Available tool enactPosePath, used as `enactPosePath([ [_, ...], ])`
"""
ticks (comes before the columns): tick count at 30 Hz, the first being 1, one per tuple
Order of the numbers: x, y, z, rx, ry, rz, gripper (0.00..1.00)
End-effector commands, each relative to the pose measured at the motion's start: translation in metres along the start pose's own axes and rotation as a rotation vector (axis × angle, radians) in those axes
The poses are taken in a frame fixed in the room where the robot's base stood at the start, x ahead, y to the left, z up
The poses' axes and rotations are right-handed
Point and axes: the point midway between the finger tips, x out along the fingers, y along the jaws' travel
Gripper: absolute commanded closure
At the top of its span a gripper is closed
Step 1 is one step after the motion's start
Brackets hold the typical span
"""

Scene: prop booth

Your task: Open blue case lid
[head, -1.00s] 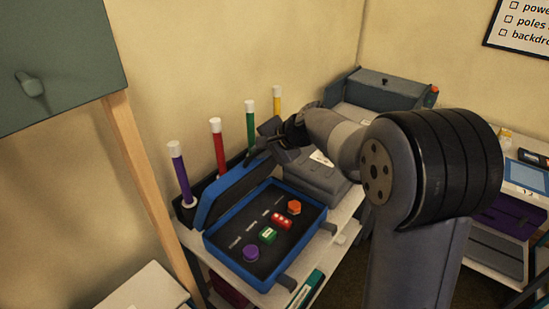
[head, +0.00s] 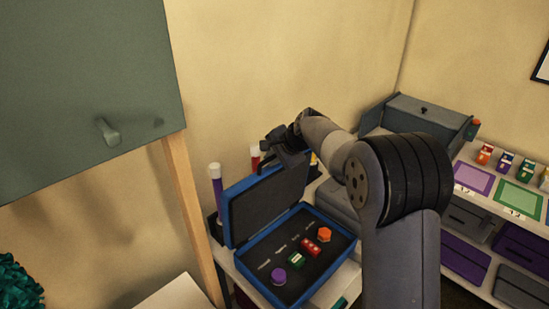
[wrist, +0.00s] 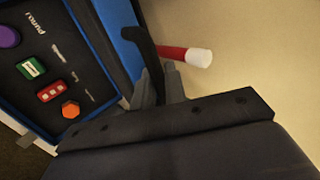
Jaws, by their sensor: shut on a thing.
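The blue case (head: 345,238) lies open on a shelf in the head view. Its lid (head: 270,200) stands steeply up at the back, dark inner face showing. My gripper (head: 275,160) is at the lid's top edge, shut on a dark handle there. In the wrist view, the gripper (wrist: 160,88) has its fingers around this black curved handle (wrist: 143,42), beside the lid's blue edge (wrist: 120,45). The case holds a purple piece (head: 279,277), a green block (head: 296,260), a red block (head: 310,247) and an orange piece (head: 324,234).
White-capped tubes stand close behind the lid: a purple one (head: 216,190) and a red one (wrist: 185,55). A wall is behind them. A green-grey board (head: 80,80) on a wooden post (head: 190,215) is at left. A grey box (head: 425,115) stands behind right.

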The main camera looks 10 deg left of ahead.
Motion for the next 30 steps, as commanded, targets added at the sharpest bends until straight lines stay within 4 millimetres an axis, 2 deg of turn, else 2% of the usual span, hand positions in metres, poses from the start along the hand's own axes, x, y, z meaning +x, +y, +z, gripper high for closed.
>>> enactPosePath([
  [7,0.000,0.000,0.000,-0.002,-0.001,0.000,1.00],
  [8,0.000,0.000,0.000,-0.002,0.000,0.000,0.87],
  [9,0.000,0.000,0.000,-0.002,-0.001,0.000,0.84],
  [19,-0.005,0.000,0.000,-0.001,0.001,-0.002,0.83],
  [23,-0.021,0.001,-0.001,-0.001,0.003,-0.003,0.83],
  [30,-0.069,0.001,-0.001,-0.002,0.003,-0.004,0.83],
])
